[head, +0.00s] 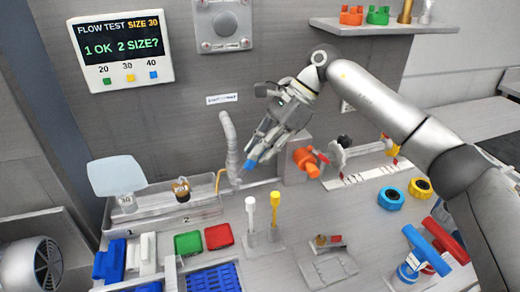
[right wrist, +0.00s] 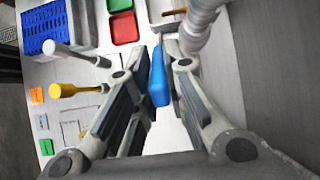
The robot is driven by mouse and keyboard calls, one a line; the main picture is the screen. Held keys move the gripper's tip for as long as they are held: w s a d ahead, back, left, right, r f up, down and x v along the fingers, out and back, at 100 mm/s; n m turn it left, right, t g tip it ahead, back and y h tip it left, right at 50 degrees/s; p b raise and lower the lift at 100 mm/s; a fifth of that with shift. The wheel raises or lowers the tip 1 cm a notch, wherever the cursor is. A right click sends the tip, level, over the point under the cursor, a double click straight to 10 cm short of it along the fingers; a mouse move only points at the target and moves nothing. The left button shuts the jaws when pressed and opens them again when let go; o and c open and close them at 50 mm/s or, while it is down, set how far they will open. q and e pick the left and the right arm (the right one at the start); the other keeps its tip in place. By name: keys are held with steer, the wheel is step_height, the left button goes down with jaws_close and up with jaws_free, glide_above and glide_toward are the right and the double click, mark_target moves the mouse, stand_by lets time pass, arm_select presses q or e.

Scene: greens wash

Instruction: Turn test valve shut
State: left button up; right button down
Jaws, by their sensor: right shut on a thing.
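My right gripper (head: 262,146) reaches down from the right, in front of the back wall. It is shut on a blue lever (head: 250,165), which looks like the test valve's handle. In the right wrist view the blue lever (right wrist: 158,78) stands between the two fingers (right wrist: 155,85). The lever lies close beside a ribbed grey hose (head: 230,145), which also shows in the right wrist view (right wrist: 198,25). The valve body is mostly hidden behind the gripper. My left gripper is not in view.
A display (head: 120,52) reads "FLOW TEST SIZE 30" and "1 OK 2 SIZE?". An orange fitting (head: 306,161) is close right of the gripper. A white-topped post (head: 250,212) and a yellow-topped post (head: 274,208) stand in front. Red (head: 219,236) and green (head: 188,243) trays lie front left.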

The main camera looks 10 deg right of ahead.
steer(key=c, duration=1.5)
jaws_free()
steer(key=shift+w+d+r, duration=0.15)
steer(key=shift+d+r, duration=0.15)
steer(key=shift+r, duration=0.15)
steer(key=d, duration=0.4)
steer(key=w+d, duration=0.1)
steer(key=d, duration=0.3)
steer(key=w+d, duration=0.1)
steer(key=d, duration=0.3)
steer(key=shift+w, duration=0.1)
